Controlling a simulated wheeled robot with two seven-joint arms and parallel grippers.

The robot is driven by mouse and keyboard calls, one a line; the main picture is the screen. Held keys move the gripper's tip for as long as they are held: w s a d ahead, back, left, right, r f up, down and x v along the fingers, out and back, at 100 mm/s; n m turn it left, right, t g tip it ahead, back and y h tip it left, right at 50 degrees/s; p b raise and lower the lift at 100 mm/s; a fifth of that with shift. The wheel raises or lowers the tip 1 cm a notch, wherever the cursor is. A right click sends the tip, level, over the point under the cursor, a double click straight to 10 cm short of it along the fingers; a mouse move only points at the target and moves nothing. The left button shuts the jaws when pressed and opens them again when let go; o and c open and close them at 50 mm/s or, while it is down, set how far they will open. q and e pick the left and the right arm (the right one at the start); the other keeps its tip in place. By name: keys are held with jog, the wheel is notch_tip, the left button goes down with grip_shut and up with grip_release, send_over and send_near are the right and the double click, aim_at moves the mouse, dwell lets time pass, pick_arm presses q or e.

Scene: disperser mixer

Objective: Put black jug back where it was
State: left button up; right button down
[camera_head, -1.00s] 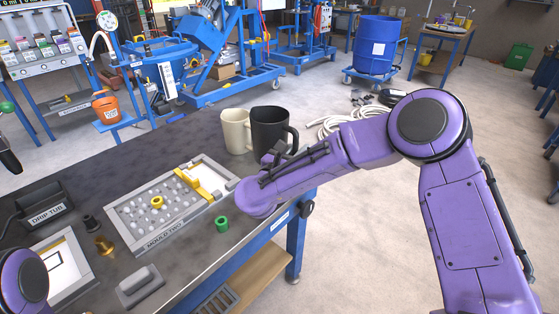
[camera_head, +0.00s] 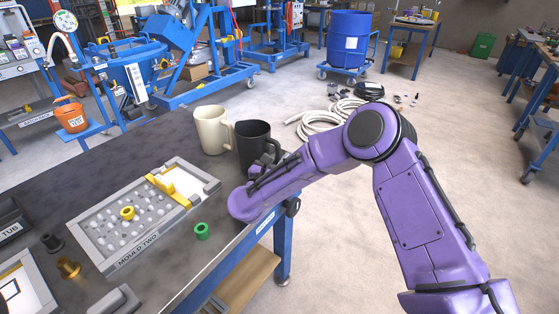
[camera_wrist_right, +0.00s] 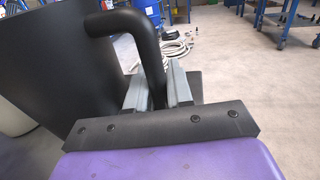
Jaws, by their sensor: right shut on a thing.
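The black jug (camera_head: 253,141) stands upright at the back right of the dark table (camera_head: 120,160), beside a cream jug (camera_head: 211,130). In the right wrist view the black jug (camera_wrist_right: 60,70) fills the left side, and its handle passes between the fingers of my right gripper (camera_wrist_right: 158,88). My right gripper is shut on that handle. In the head view my right gripper (camera_head: 268,162) is at the jug's right side, its fingers partly hidden by my arm. I cannot tell whether the jug's base touches the table. My left gripper is out of view.
A tray marked MOULD TWO (camera_head: 108,266) with a yellow bar (camera_head: 168,188) lies in front of the jugs. A green ring (camera_head: 202,231) is near the table's right edge. A brass piece (camera_head: 68,267) and a grey block (camera_head: 115,302) lie nearer.

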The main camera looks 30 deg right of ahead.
jog(key=c, duration=1)
grip_release()
jog(key=shift+w+f, duration=0.1)
jog(key=shift+f, duration=0.1)
jog(key=shift+r, duration=0.1)
jog(key=shift+r, duration=0.2)
jog(key=v, duration=1.2)
jog(key=shift+f+b, duration=0.1)
jog(key=shift+b, duration=0.2)
